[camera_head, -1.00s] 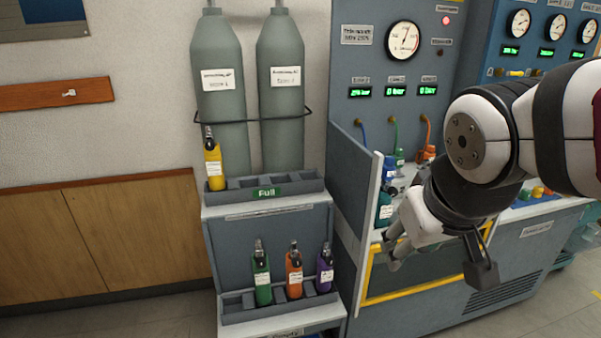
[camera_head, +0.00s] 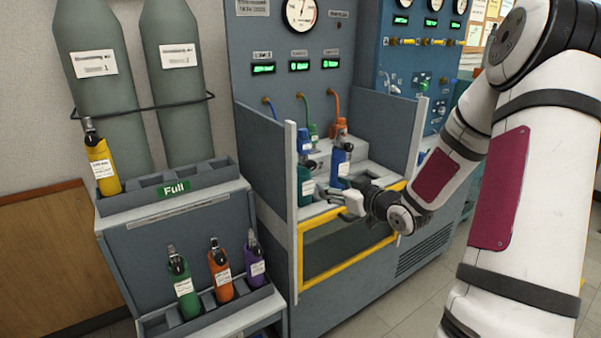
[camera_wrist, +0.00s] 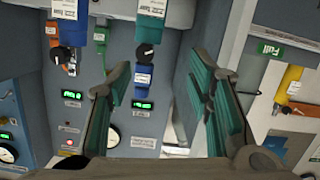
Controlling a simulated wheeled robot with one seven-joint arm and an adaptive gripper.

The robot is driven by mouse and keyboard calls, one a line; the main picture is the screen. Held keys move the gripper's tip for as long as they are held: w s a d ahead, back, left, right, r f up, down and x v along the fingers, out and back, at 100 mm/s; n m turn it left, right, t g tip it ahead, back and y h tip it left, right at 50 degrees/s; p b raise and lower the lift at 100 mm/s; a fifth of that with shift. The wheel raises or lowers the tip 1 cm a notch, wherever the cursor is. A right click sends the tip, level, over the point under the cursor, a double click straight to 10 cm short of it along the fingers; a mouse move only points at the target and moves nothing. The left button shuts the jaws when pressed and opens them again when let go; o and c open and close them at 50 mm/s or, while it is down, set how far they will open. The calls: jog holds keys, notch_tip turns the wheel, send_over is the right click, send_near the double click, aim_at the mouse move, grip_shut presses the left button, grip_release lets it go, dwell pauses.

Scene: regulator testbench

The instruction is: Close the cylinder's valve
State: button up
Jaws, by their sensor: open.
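In the head view, a teal cylinder (camera_head: 305,190) with a blue connector (camera_head: 304,143) on top stands in the bench bay. A blue cylinder (camera_head: 341,160) with an orange connector (camera_head: 341,127) stands to its right. In the wrist view, the teal cylinder (camera_wrist: 151,25) has a black valve knob (camera_wrist: 145,50), and the blue cylinder (camera_wrist: 64,10) has another black knob (camera_wrist: 63,54). My gripper (camera_head: 337,199) is open and empty in front of the bay, apart from the cylinders. In the wrist view, the teal cylinder's knob lies between the gripper's fingers (camera_wrist: 160,72).
A grey side panel (camera_head: 266,160) bounds the bay's left, another (camera_head: 388,125) its right. A yellow-framed front (camera_head: 350,240) lies below. A rack (camera_head: 190,250) at left holds yellow (camera_head: 102,168), green (camera_head: 183,285), orange (camera_head: 220,275) and purple (camera_head: 255,260) cylinders.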

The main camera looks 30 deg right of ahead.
aim_at(313, 167)
jog(key=w+t, duration=0.1)
jog(key=w, duration=0.3)
jog(key=w+d+b, duration=0.1)
jog(key=w, duration=0.3)
jog(key=w+d+m+t+b, duration=0.1)
jog(key=w, duration=0.3)
jog(key=shift+w+f+t, duration=0.15)
jog(key=shift+w+t, duration=0.15)
jog(key=shift+w, duration=0.1)
jog(key=shift+c, duration=0.2)
grip_shut()
